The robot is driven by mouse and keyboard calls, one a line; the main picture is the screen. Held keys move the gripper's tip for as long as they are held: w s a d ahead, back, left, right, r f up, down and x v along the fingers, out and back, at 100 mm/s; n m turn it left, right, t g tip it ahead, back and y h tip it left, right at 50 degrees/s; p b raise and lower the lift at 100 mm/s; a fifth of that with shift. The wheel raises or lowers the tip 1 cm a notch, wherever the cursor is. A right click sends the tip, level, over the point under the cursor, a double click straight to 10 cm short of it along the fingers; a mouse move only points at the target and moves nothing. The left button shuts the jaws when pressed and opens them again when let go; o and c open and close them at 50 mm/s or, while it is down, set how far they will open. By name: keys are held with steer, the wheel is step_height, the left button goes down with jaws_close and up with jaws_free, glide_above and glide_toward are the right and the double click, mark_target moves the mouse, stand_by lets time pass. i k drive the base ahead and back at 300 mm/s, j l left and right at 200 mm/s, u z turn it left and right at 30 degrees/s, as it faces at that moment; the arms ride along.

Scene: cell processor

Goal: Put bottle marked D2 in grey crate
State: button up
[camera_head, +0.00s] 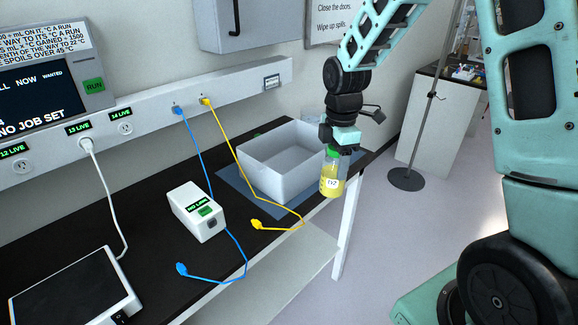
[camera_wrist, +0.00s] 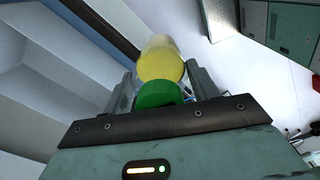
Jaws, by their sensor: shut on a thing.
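A bottle (camera_head: 331,181) with yellow contents, a green cap and a white label hangs in my gripper (camera_head: 338,151). The label seems to read D2, but it is small. My gripper is shut on the bottle near its cap, and the wrist view shows the bottle (camera_wrist: 161,62) between the two fingers (camera_wrist: 158,92). The grey crate (camera_head: 272,187) stands open on the bench, just left of the bottle. The bottle is outside the crate, beside its right wall and near the bench's front edge. In the wrist view the crate (camera_wrist: 62,75) is at the left.
The crate sits on a blue mat (camera_head: 232,180) on the dark bench (camera_head: 160,260). A yellow cable (camera_head: 236,158) runs in front of the crate. A white box (camera_head: 195,211), a blue cable (camera_head: 199,150) and a flat device (camera_head: 75,290) lie further left. A stand (camera_head: 406,179) is behind.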

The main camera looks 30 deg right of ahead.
mark_target(290, 157)
steer(key=i, duration=0.9)
